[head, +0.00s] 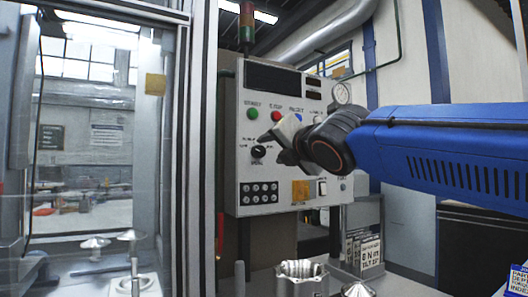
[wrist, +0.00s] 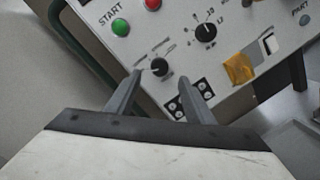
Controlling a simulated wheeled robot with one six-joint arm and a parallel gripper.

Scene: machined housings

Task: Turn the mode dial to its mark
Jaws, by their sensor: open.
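The mode dial (head: 258,151) is a small black knob at the lower left of the grey control panel (head: 243,178), with printed markings around it. It also shows in the wrist view (wrist: 160,68), just beyond the gap between my fingertips. My gripper (head: 272,148) is open and empty, close in front of the panel and just right of the dial in the head view. Both fingers of my gripper (wrist: 160,80) show in the wrist view, apart from each other. I see no clear contact with the dial. Its mark and exact pointer direction are too small to read.
A second black dial (wrist: 206,30) sits beside the mode dial. Green (head: 253,114) and red (head: 275,116) buttons are above, and a black button block (head: 258,193) below. A glass-doored enclosure (head: 183,150) stands left. Metal housings (head: 301,277) are below the panel.

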